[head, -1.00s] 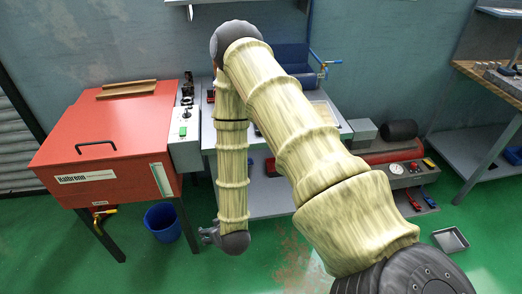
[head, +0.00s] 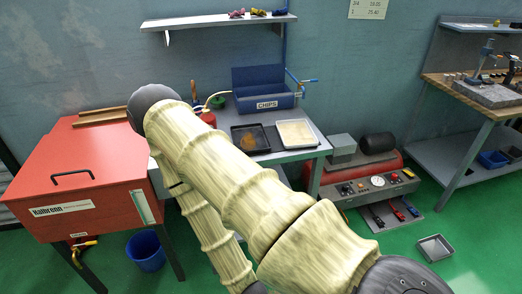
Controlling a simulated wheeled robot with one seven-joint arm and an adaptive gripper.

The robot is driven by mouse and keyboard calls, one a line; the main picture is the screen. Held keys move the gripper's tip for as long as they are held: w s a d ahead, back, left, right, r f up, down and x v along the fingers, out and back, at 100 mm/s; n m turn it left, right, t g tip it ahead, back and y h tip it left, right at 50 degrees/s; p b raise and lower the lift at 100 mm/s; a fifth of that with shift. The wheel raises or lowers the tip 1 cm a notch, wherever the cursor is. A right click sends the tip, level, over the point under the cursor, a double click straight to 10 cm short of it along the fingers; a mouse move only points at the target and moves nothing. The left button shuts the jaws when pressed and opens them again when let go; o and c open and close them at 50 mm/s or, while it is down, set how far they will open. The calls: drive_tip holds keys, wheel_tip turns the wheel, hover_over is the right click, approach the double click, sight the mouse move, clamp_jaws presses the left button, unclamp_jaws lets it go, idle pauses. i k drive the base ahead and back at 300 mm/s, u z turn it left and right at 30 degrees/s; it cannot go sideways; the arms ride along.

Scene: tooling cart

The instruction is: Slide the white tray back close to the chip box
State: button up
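The white tray (head: 297,133) lies on the right part of the grey cart top (head: 322,146), in front of the blue chip box (head: 266,104) marked CHIPS, with a strip of bare top between them. A dark tray (head: 238,133) with a brownish patch in it lies just left of the white tray. My arm crosses the picture in front of the cart's left part. My gripper is out of the picture, below the bottom edge, so whether it is open or shut does not show.
A red cabinet (head: 95,165) stands left of the cart. A shelf (head: 218,20) hangs above. A small grey box (head: 343,145) and a red compressor (head: 365,171) stand to the right. A metal pan (head: 435,247) and a blue bucket (head: 145,250) are on the green floor.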

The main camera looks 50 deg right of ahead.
sight(293, 134)
drive_tip(key=z, duration=1.75)
drive_tip(key=k, duration=0.65)
drive_tip(key=u, duration=0.75)
drive_tip(key=i, duration=1.6)
drive_tip(key=z, duration=0.7)
